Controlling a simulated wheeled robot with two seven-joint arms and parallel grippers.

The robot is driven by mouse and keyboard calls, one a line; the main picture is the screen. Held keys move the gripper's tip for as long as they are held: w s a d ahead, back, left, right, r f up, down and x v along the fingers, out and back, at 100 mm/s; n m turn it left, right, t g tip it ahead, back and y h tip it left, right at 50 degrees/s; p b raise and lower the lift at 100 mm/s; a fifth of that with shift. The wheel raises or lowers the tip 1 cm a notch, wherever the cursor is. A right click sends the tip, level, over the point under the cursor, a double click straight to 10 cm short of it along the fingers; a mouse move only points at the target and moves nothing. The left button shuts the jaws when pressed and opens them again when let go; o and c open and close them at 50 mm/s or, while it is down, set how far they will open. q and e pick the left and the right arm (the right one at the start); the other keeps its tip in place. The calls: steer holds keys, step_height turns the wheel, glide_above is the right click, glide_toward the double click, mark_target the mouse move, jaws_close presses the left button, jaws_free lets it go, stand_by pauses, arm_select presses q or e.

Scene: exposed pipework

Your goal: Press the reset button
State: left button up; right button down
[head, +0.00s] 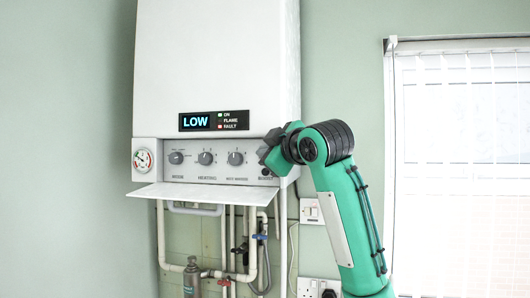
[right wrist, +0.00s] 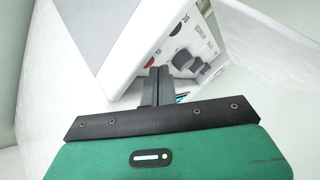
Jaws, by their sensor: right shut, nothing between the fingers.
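The reset button (head: 265,172) is a small dark round button at the right end of the boiler's grey control panel (head: 222,172), above a small label. My right gripper (head: 264,152) is shut and empty. In the head view its tips appear just above the button, beside the panel's right end; I cannot tell whether they touch anything. In the right wrist view the closed fingers (right wrist: 156,84) point toward the panel, with dark knob shapes just beyond them. My left gripper is not in view.
The white boiler (head: 217,60) has a lit display reading LOW (head: 196,121). Three knobs and a pressure gauge (head: 142,159) line the panel. An open flap (head: 200,193) juts out below it, above pipes (head: 161,235). A window blind (head: 465,150) is at right.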

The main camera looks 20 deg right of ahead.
steer(key=shift+w+d, duration=0.2)
steer(key=shift+w, duration=0.1)
stand_by(0.9)
steer(key=shift+s, duration=0.1)
steer(key=shift+s+a, duration=0.4)
steer(key=shift+s, duration=0.1)
steer(key=shift+s+a+b, duration=0.3)
steer(key=shift+s+b, duration=0.1)
steer(key=shift+s, duration=0.1)
steer(key=shift+s+a+b, duration=0.2)
steer(key=shift+s+a, duration=0.35)
steer(key=shift+s, duration=0.25)
steer(key=shift+s+a+b, duration=0.2)
steer(key=shift+s+a, duration=0.35)
steer(key=shift+s, duration=0.25)
